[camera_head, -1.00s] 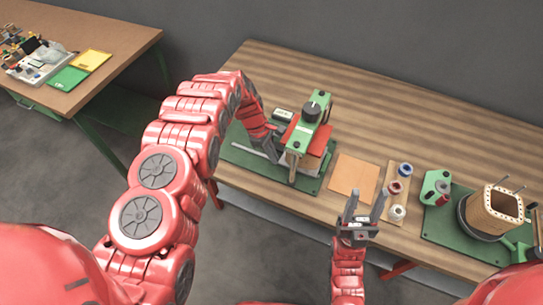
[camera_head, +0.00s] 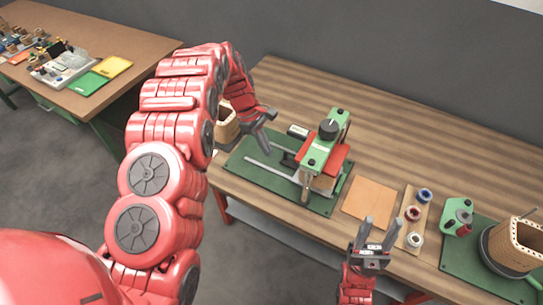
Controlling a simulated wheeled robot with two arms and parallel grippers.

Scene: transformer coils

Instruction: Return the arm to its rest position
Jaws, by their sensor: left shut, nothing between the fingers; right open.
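My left arm, red and segmented, rises from the lower left and bends over the left end of the wooden workbench. Its grey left gripper (camera_head: 262,125) is shut and empty, above the left part of the green-based press fixture (camera_head: 322,150) and apart from the green and red clamp. My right gripper (camera_head: 380,232) is open and empty, with its two grey fingers pointing up, at the bench's front edge below the orange pad (camera_head: 370,201).
A wound coil former (camera_head: 226,122) shows partly behind my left arm. A spool board (camera_head: 412,222) and a green winding fixture with a coil former (camera_head: 514,243) stand right. Another table (camera_head: 100,40) with parts is at far left. Bare bench lies behind the press.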

